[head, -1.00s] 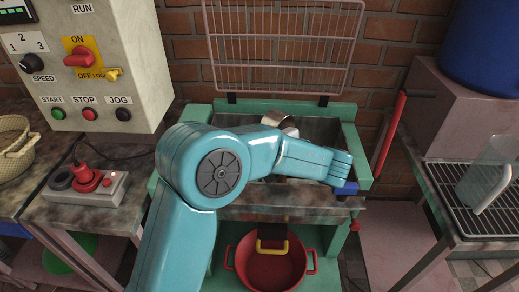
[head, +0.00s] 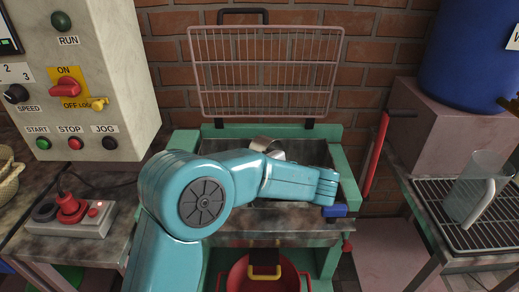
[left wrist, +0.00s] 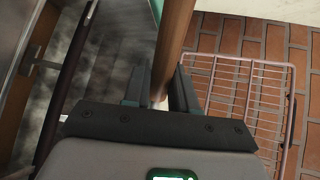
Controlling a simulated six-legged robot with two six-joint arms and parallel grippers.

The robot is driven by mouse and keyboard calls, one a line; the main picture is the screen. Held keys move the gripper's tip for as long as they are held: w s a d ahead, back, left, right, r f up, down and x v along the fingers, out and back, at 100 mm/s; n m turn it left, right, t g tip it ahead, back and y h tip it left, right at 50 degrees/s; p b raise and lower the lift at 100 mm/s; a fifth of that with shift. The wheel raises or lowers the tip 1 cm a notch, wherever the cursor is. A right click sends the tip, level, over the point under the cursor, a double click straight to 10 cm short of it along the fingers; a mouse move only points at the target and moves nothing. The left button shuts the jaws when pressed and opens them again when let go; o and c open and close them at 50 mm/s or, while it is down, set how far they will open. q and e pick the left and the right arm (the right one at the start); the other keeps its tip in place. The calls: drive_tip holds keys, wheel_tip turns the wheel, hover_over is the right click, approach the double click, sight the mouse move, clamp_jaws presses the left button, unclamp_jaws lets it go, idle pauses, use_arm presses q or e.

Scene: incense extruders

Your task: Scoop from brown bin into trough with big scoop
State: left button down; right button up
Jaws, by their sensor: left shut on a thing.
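The trough (head: 318,152) is a grey metal hopper in a green frame, in the middle of the head view. My left arm crosses in front of it and hides much of its inside. In the left wrist view my left gripper (left wrist: 160,92) is shut on a brown, wood-like handle (left wrist: 174,45), probably the big scoop's. A shiny metal rounded piece (head: 266,146) shows behind my arm over the trough; I cannot tell whether it is the scoop's bowl. The fingers are hidden in the head view. The brown bin and my right gripper are not in view.
A wire guard (head: 265,75) stands raised behind the trough. A control box (head: 85,70) is at left, with a red-knobbed switch box (head: 70,222) below. A red pot (head: 285,272) sits underneath. At right, a clear jug (head: 475,190) stands on a rack.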

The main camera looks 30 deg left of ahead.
use_arm(q)
wheel_tip(320, 180, up, 3)
drive_tip(key=h+p, duration=0.3)
drive_tip(key=p, duration=0.1)
drive_tip(key=g+h+p, duration=0.1)
drive_tip(key=h+p, duration=0.2)
drive_tip(key=p, duration=0.1)
drive_tip(key=shift+s+a+r, duration=0.1)
drive_tip(key=shift+a+r, duration=0.05)
drive_tip(key=shift+r, duration=0.05)
drive_tip(key=h+p, duration=0.3)
drive_tip(key=p, duration=0.2)
drive_tip(key=r+g+h+p, duration=0.1)
drive_tip(key=h+p, duration=0.2)
drive_tip(key=p, duration=0.2)
drive_tip(key=h+p, duration=0.3)
drive_tip(key=p, duration=0.2)
drive_tip(key=shift+r+g+p, duration=0.2)
drive_tip(key=shift+g+p, duration=0.15)
drive_tip(key=shift+g, duration=0.05)
drive_tip(key=shift+f+h+p, duration=0.2)
drive_tip(key=shift+h+p, duration=0.3)
drive_tip(key=shift+h, duration=0.3)
drive_tip(key=shift+f, duration=0.15)
